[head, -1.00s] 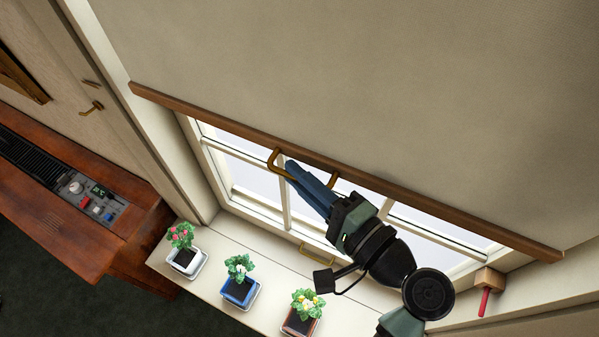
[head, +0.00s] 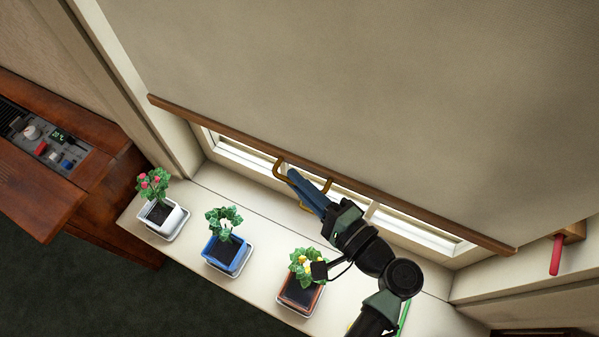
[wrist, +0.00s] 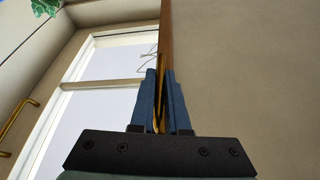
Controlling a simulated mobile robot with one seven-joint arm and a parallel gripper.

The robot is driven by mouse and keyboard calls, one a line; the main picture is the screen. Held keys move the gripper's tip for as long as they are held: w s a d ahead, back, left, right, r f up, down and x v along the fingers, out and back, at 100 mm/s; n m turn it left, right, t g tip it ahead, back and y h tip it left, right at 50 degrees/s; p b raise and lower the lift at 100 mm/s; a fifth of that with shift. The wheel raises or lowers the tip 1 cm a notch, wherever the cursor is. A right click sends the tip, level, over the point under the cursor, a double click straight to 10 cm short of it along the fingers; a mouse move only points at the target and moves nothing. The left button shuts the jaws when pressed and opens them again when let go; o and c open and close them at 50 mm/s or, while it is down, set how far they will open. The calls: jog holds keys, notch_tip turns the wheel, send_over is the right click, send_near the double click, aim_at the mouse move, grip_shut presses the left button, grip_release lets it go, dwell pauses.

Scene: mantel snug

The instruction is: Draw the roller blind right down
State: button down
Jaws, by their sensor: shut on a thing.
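The roller blind (head: 340,110) is a beige sheet covering most of the window, with a wooden bottom bar (head: 420,213). A narrow strip of the window (head: 255,158) shows below the bar. A brass pull handle (head: 279,168) hangs from the bar. My gripper (head: 294,176) is shut on this handle, its blue fingers hiding part of it. In the wrist view the blue fingers (wrist: 161,85) close around the brass handle, beside the edge of the wooden bar (wrist: 166,40). The blind's sheet (wrist: 245,80) fills the right of that view.
Potted plants stand along the white sill: white pot (head: 163,215), blue pot (head: 226,255) and brown pot (head: 300,290), the last close to my arm. A red-handled tool (head: 556,255) is at the right. A wooden cabinet (head: 85,175) with controls stands at the left.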

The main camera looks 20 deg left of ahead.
notch_tip(320, 180, down, 15)
jog(key=b, duration=0.9)
jog(key=shift+f, duration=0.15)
jog(key=c, duration=0.9)
grip_release()
jog(key=shift+d, duration=0.15)
jog(key=v, duration=1.2)
jog(key=shift+s+d, duration=0.15)
jog(key=shift+d, duration=0.2)
